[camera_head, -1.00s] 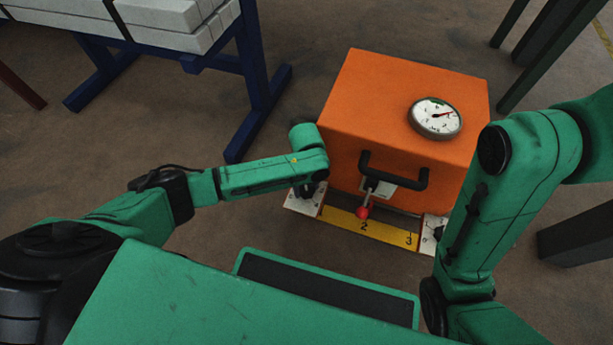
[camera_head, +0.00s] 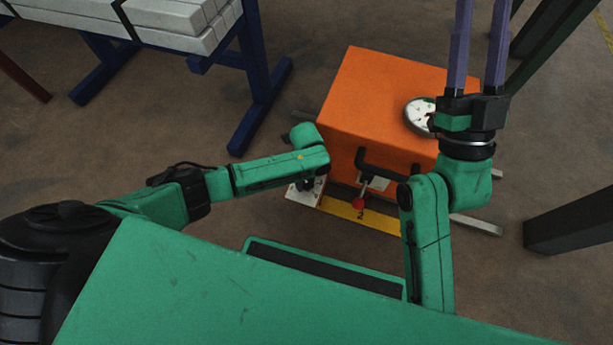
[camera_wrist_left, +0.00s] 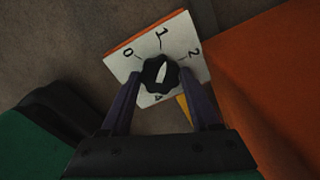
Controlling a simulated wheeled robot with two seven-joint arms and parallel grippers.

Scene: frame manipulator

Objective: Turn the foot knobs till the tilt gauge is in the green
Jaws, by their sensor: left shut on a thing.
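The orange box (camera_head: 375,90) stands on the floor with a round tilt gauge (camera_head: 416,110) on top. My raised right gripper covers part of the gauge, so its reading is hidden. My left gripper (camera_head: 307,186) is low at the box's near left corner. In the left wrist view its two fingers are shut on a black foot knob (camera_wrist_left: 153,76) over a white dial plate (camera_wrist_left: 180,45). The knob's white pointer is roughly toward 1. My right gripper (camera_head: 480,45) points up, empty, its purple fingers apart. The right foot knob is hidden behind my right arm.
A black handle (camera_head: 390,171) and a red-ball lever (camera_head: 358,203) are on the box front, above a yellow numbered strip (camera_head: 345,212). Grey bars (camera_head: 476,225) stick out beside the box. A blue-legged bench (camera_head: 255,80) stands left, a dark post (camera_head: 575,222) right.

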